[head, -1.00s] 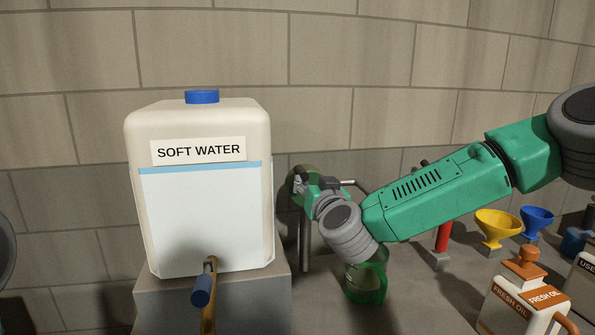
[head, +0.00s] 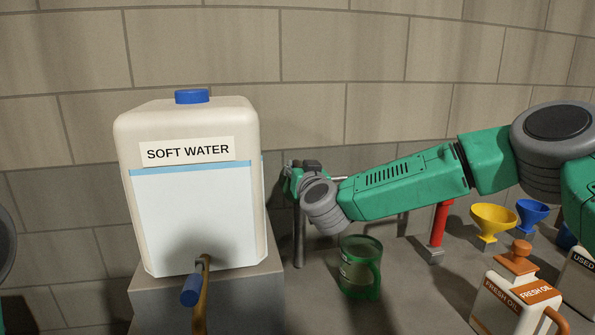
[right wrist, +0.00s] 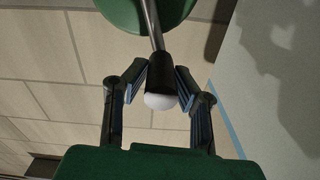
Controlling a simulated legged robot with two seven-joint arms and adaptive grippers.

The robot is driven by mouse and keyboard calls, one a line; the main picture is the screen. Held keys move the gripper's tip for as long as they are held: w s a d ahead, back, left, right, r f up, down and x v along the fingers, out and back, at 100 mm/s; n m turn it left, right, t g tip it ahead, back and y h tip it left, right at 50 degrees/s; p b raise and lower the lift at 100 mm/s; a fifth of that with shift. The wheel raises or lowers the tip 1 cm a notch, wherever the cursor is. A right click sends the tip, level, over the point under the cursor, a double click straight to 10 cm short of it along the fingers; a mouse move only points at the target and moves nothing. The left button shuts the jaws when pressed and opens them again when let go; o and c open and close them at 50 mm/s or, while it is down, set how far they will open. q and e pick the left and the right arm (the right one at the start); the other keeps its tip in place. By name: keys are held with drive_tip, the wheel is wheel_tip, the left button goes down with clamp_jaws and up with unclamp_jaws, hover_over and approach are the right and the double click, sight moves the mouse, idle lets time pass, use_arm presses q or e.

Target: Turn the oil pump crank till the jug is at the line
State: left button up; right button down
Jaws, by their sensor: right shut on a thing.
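My right gripper (head: 303,172) is at the oil pump, right of the water tank, and hides most of the pump's top. In the right wrist view its fingers (right wrist: 159,82) are closed around the crank handle (right wrist: 160,101), a black grip with a rounded white end on a metal rod. A green round part (right wrist: 147,12) lies beyond the rod. The pump's grey post (head: 299,243) shows below the gripper. The green jug (head: 361,283) stands upright on the bench below and right of the pump. Its oil level and line cannot be made out. My left gripper is out of view.
A large soft water tank (head: 195,215) with a blue-handled tap (head: 191,289) stands left of the pump. A red post (head: 439,225), yellow funnel (head: 493,219), blue funnel (head: 531,213) and fresh oil can (head: 510,305) stand right of the jug.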

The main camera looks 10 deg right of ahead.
drive_tip(key=shift+d+f, duration=0.15)
drive_tip(key=shift+f, duration=0.4)
drive_tip(key=a+n, duration=0.1)
drive_tip(key=n, duration=0.1)
drive_tip(key=a+f+n+p, duration=0.1)
drive_tip(key=a+n, duration=0.1)
drive_tip(key=a+n+p, duration=0.1)
drive_tip(key=shift+w+a+f+n, duration=0.1)
drive_tip(key=shift+a+f+n, duration=0.15)
drive_tip(key=shift+f+n, duration=0.15)
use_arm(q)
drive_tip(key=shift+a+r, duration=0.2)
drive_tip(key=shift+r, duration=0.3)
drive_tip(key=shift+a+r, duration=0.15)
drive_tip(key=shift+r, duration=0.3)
use_arm(e)
drive_tip(key=shift+a+f+n, duration=0.1)
drive_tip(key=shift+f+n, duration=0.3)
drive_tip(key=shift+n, duration=0.2)
